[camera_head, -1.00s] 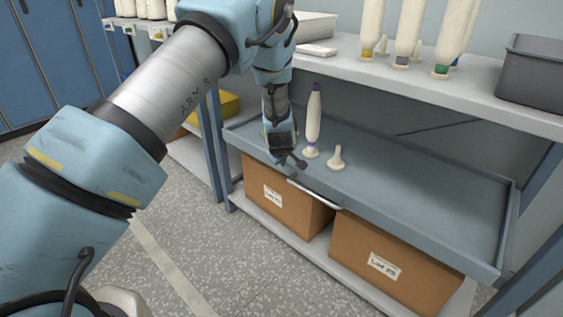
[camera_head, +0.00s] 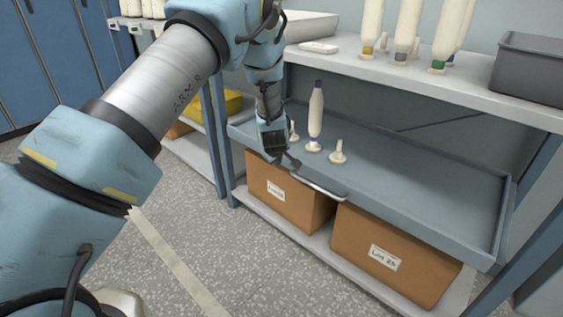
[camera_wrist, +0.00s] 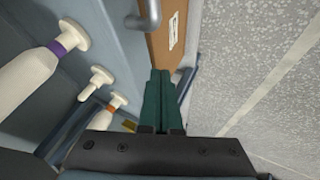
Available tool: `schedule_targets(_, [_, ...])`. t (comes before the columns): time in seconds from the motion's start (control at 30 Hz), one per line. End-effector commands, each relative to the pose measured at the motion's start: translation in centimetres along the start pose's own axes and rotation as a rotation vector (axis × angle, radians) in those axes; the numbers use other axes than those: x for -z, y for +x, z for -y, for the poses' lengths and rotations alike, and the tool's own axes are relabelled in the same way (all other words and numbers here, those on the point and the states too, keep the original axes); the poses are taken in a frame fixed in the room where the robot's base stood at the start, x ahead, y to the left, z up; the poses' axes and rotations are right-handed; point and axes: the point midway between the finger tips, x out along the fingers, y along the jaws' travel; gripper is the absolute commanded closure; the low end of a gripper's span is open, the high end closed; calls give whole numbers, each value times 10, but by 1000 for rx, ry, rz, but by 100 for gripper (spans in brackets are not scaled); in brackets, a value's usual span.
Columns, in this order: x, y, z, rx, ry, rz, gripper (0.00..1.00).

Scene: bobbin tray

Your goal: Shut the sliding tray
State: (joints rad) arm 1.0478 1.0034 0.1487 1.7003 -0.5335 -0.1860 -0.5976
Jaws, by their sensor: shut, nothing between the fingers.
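The sliding tray (camera_head: 420,190) is a blue-grey shallow drawer under the upper shelf, standing out over the boxes. Its pale bar handle (camera_head: 320,188) is on the front edge, and the handle's end also shows at the top of the wrist view (camera_wrist: 148,18). My gripper (camera_head: 291,163) is shut and empty at the tray's front left, close to the handle's left end. In the wrist view its dark green fingers (camera_wrist: 162,85) are together, apart from the handle. A white bobbin with a purple tip (camera_head: 316,115) stands upright in the tray beside an empty peg (camera_head: 338,152).
Two cardboard boxes (camera_head: 385,235) stand on the lower shelf beneath the tray. The upper shelf (camera_head: 400,75) carries several bobbins and a grey bin (camera_head: 530,70). Speckled floor (camera_head: 230,250) in front is clear. The tray's right part is bare.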

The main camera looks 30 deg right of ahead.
Motion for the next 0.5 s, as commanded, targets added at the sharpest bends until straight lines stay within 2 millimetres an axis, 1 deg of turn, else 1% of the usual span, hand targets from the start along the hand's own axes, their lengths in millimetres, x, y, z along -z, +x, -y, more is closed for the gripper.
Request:
schedule_targets(0.03, [0, -11, -4, -5, 1, 0, 100])
schedule_targets(0.17, [0, -29, -3, -4, 1, 0, 100])
schedule_targets(0.5, [0, -84, -2, -2, 0, 1, 100])
